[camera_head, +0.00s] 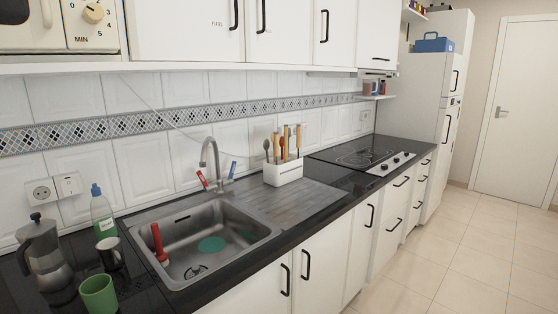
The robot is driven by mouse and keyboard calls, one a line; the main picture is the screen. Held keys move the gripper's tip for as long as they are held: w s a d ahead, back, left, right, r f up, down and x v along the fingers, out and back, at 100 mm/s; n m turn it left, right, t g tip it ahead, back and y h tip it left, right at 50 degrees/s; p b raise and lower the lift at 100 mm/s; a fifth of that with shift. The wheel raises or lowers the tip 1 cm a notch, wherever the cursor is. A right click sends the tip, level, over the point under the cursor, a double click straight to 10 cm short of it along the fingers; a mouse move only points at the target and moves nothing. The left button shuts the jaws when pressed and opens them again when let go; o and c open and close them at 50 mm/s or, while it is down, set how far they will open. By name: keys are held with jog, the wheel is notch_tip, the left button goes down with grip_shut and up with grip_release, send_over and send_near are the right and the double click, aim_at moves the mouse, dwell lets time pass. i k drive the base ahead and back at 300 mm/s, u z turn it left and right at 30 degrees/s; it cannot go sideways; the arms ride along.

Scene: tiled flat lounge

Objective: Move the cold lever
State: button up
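The grey faucet (210,157) stands behind the sink, with its curved spout rising above the basin. A lever with blue on it (233,169), which looks like the cold lever, sticks up on the right side of the faucet. A lever with red on it (202,180) sticks up on the left side. Both levers are small here and their exact angles are hard to tell. My gripper is not in view, so its place relative to the levers does not show.
The metal sink (268,231) holds a red-handled tool (159,243) and a green round item (211,244). A moka pot (43,252), dark mug (111,255), green cup (98,294) and bottle (102,214) stand left. A utensil holder (283,173) stands right. Tiled floor (460,255) is clear.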

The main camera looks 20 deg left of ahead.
aim_at(230, 179)
jog(key=u, duration=0.1)
jog(key=i, duration=1.2)
jog(key=u, duration=1.1)
jog(key=i, duration=0.65)
jog(key=u, duration=0.4)
